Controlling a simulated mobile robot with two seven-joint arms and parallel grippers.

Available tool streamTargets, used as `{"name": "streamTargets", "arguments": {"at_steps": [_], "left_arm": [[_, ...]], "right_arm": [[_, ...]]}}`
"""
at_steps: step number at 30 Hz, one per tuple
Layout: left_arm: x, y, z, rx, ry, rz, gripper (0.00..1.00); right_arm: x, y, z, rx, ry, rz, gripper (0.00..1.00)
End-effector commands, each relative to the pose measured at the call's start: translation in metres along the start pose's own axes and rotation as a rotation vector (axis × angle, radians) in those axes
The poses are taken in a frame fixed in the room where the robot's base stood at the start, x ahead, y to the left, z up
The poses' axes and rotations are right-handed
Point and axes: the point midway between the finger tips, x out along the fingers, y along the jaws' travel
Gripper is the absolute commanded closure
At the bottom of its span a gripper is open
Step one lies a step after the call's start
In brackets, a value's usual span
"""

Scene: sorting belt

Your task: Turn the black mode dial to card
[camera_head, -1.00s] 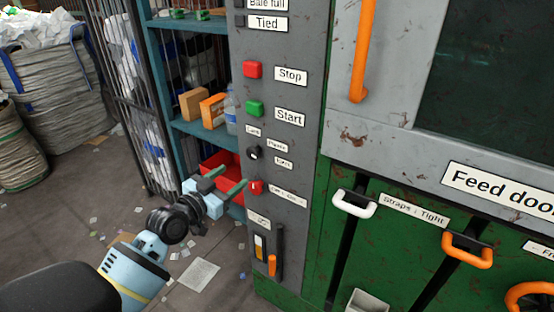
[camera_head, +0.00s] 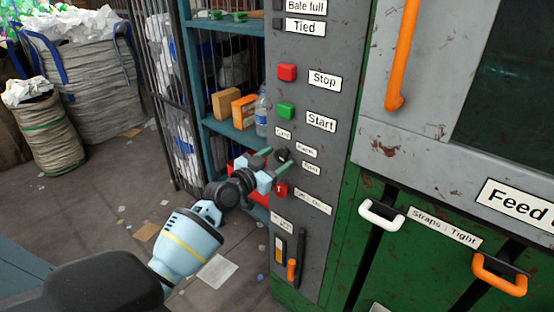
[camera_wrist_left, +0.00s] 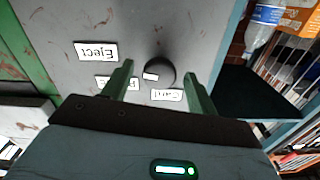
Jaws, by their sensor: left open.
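The black mode dial (camera_head: 283,154) is on the grey control panel, below the green Start button, with small labels around it. In the left wrist view the dial (camera_wrist_left: 159,71) is a round black knob with a white mark, and the Card label (camera_wrist_left: 167,95) and Eject label (camera_wrist_left: 97,51) are upside down. My left gripper (camera_head: 270,161) is open at the panel. In the left wrist view its two green fingers (camera_wrist_left: 158,82) stand on either side of the dial, apart from it. A third label is partly hidden by a finger. My right gripper is not in view.
A red Stop button (camera_head: 287,72) and green Start button (camera_head: 286,111) sit above the dial. A red switch (camera_head: 281,189) is just below my gripper. A shelf (camera_head: 232,133) with boxes and a bottle (camera_head: 262,116) stands left of the panel.

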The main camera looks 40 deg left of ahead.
Motion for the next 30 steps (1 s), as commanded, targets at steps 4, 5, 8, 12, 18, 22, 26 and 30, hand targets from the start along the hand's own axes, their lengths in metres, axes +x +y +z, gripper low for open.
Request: {"name": "streamTargets", "arguments": {"at_steps": [4,5,8,12,18,22,26,30], "left_arm": [[0.0063,0.0000,-0.0001,-0.001,0.000,0.000,0.42],[0.0067,0.0000,-0.0002,-0.001,0.000,0.000,0.42],[0.0071,0.0000,-0.0004,0.000,0.001,0.000,0.42],[0.0069,0.0001,-0.0003,0.000,0.001,0.000,0.43],[0.0067,0.0001,-0.0003,0.000,0.000,0.000,0.69],[0.0066,0.0001,-0.0002,-0.001,0.000,0.000,0.85],[0.0066,0.0001,-0.0002,-0.005,0.000,0.000,0.85],[0.0066,0.0001,-0.0005,-0.029,0.001,0.000,0.85]], "right_arm": [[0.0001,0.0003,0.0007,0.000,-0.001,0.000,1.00],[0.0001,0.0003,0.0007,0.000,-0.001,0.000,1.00],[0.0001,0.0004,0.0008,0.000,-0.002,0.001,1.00],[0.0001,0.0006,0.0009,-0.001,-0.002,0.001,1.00],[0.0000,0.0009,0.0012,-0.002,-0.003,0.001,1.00],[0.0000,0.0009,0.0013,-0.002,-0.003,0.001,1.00],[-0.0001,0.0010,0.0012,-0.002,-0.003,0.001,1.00],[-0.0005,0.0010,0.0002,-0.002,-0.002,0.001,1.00]]}}
